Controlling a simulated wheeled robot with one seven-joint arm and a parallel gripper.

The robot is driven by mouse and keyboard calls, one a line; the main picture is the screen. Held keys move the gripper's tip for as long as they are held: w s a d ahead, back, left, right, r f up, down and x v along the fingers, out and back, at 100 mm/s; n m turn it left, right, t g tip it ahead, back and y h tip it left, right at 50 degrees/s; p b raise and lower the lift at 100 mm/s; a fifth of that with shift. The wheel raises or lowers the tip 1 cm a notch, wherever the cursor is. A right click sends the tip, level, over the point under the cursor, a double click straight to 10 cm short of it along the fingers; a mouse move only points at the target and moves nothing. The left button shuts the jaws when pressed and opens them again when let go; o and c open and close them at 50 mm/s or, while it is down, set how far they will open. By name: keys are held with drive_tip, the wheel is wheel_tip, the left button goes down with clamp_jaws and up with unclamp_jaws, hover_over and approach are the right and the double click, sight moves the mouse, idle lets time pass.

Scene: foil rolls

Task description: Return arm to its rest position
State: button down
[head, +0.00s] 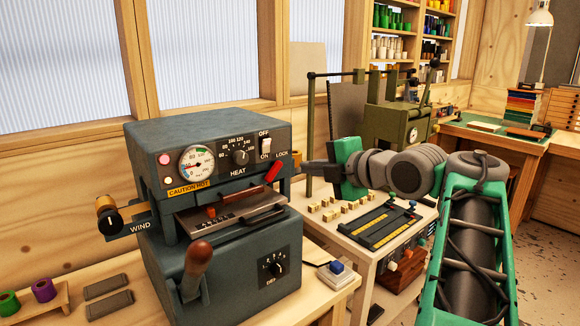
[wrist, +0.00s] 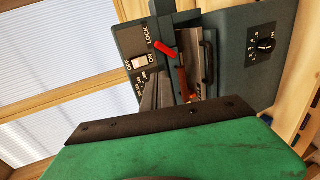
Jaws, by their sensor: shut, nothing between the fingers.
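My gripper (head: 308,167) is shut and empty, held in the air just right of the red lock lever (head: 274,171) on the dark grey foil press (head: 215,140). In the head view my arm reaches in from the lower right, with green and grey links bent at the elbow. In the wrist view the narrow grey fingers (wrist: 157,88) point toward the press front, near its red lever (wrist: 165,48) and switch. I cannot tell from the wrist view how large the gap to the press is.
The press has a brown-knobbed handle (head: 197,258) at its front. Green (head: 8,302) and purple (head: 44,290) foil rolls sit on a wooden rack at left. A side table (head: 342,238) with small brass blocks stands below my wrist. A green machine (head: 395,125) stands behind.

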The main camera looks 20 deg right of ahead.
drive_tip(key=a+f+m+g+h+p, duration=0.1)
drive_tip(key=a+f+m+g+p, duration=0.35)
drive_tip(key=a+f+m, duration=0.5)
drive_tip(key=s+a+f+m+g+h+p, duration=0.1)
drive_tip(key=s+a+f+m+g, duration=0.1)
drive_tip(key=s+f+m, duration=0.3)
drive_tip(key=s+a+f+m+g+h+p, duration=0.1)
drive_tip(key=s+a+f+m+g+p, duration=0.1)
drive_tip(key=s+f+m, duration=0.4)
drive_tip(key=s+a+f+g, duration=0.1)
drive_tip(key=s+f+g, duration=0.1)
drive_tip(key=s+f, duration=0.3)
drive_tip(key=shift+s+a+h, duration=0.25)
drive_tip(key=shift+s+h, duration=0.15)
drive_tip(key=shift+s, duration=0.55)
